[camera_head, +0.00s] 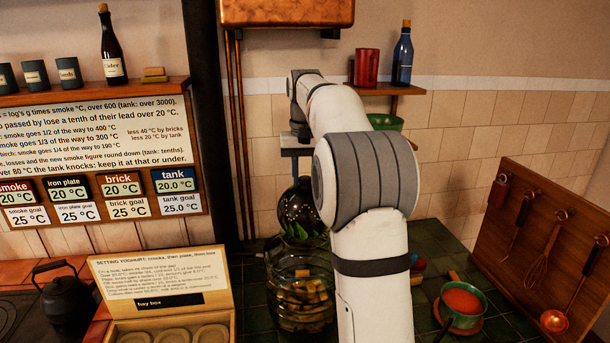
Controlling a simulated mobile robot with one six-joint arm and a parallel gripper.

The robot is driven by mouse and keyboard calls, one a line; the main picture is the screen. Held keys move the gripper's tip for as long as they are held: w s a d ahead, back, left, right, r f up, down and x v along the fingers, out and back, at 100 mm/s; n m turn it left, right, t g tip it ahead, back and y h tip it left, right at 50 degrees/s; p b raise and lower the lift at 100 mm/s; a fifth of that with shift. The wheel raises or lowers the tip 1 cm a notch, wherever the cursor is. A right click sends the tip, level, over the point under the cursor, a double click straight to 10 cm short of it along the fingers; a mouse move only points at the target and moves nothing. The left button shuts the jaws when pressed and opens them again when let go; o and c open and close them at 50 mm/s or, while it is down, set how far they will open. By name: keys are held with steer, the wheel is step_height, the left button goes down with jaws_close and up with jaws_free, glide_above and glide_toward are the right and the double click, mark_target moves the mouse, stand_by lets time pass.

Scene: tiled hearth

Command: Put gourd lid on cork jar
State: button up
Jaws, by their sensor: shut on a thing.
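The cork jar (302,303) is a wide clear glass jar with pale corks inside, standing on the dark green tiled top at the lower middle. A dark green, rounded, glossy thing, seemingly the gourd lid (298,207), is directly above the jar. My gripper (294,172) comes down over it from above and is shut on it. My arm hides the right side of the lid and the jar. I cannot tell whether the lid touches the jar's mouth.
An open hay box (165,325) stands left of the jar, with a black kettle (68,298) farther left. A green pot of red soup (463,303) is to the right, before a rack of hanging ladles (520,225). A black pipe (208,120) rises behind.

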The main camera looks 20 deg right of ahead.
steer(key=shift+f+b, duration=0.9)
steer(key=shift+f, duration=0.75)
steer(key=o, duration=1)
steer(key=shift+o, duration=0.2)
steer(key=shift+r, duration=0.1)
step_height(320, 180, up, 8)
steer(key=shift+f, duration=0.15)
